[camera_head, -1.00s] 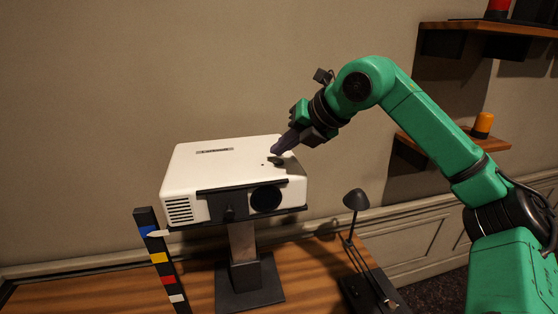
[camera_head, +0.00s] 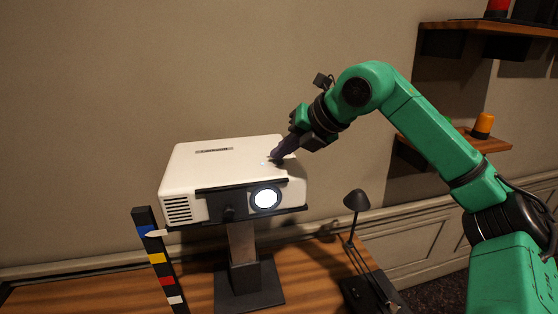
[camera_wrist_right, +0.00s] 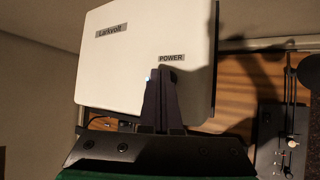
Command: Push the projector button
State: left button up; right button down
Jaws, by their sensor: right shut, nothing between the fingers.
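The white projector (camera_head: 225,165) sits on a black stand on the wooden desk. Its lens (camera_head: 266,198) is lit white. My right gripper (camera_head: 276,156) is shut, with its fingertips at the top right of the projector's top face. In the right wrist view the shut fingers (camera_wrist_right: 161,74) point at the area beside the POWER label (camera_wrist_right: 171,58). A small bluish-white light (camera_wrist_right: 148,79) shows just left of the fingertips. The fingers cover part of this spot, so I cannot tell whether they touch the button. My left gripper is in neither view.
A black desk lamp (camera_head: 356,202) stands right of the projector. A clapper-like striped stick (camera_head: 157,258) stands at the front left. Wall shelves (camera_head: 458,141) with an orange item (camera_head: 483,124) are at the right, behind my arm. The air above the projector's left half is clear.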

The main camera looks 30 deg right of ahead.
jog(key=shift+r+p, duration=0.55)
jog(key=shift+r, duration=0.05)
notch_tip(320, 180, up, 6)
jog(key=p, duration=0.5)
jog(key=shift+p, duration=0.3)
